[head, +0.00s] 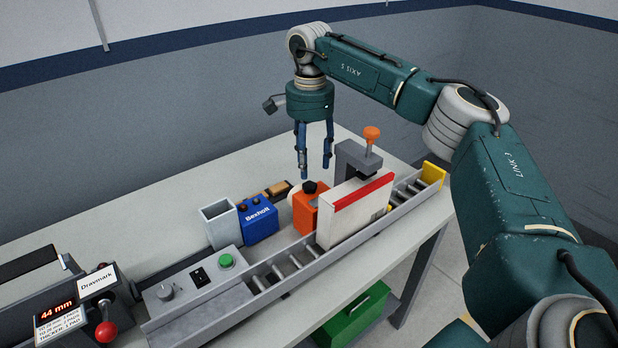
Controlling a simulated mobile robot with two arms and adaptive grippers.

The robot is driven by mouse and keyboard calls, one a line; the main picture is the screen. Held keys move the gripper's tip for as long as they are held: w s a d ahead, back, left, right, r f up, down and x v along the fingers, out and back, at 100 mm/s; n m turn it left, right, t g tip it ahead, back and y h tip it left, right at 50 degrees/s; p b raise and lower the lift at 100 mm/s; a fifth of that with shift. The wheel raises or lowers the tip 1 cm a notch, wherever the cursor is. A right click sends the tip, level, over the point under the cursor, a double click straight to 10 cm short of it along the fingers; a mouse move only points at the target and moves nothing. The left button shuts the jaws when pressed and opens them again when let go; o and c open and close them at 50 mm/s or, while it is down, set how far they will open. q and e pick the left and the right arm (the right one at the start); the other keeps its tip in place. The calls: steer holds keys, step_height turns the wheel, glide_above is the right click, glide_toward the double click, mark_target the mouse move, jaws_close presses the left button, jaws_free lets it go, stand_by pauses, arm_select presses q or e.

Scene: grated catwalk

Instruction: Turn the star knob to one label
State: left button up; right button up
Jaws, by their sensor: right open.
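I cannot tell for sure which knob is the star knob. A black knob (309,187) sits on top of an orange block (304,212) beside the conveyor. An orange knob (372,134) stands upright on a rod above a grey bracket (357,157). No knob's label is readable. My right gripper (316,172) points down with its two blue fingers apart and empty. In the picture it is just above the black knob and left of the orange knob. My left gripper is out of view.
A white box with a red stripe (356,211) stands on the roller conveyor (285,268). A blue box (259,220) and an open grey bin (220,222) stand behind it. A machine with a 44 mm display (58,308) is at left. The back of the table (150,205) is clear.

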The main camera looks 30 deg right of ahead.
mark_target(310, 184)
step_height(310, 184, down, 6)
steer(key=shift+f+p, duration=0.1)
steer(key=shift+p, duration=0.45)
steer(key=shift+c, duration=0.5)
steer(key=c, duration=1.1)
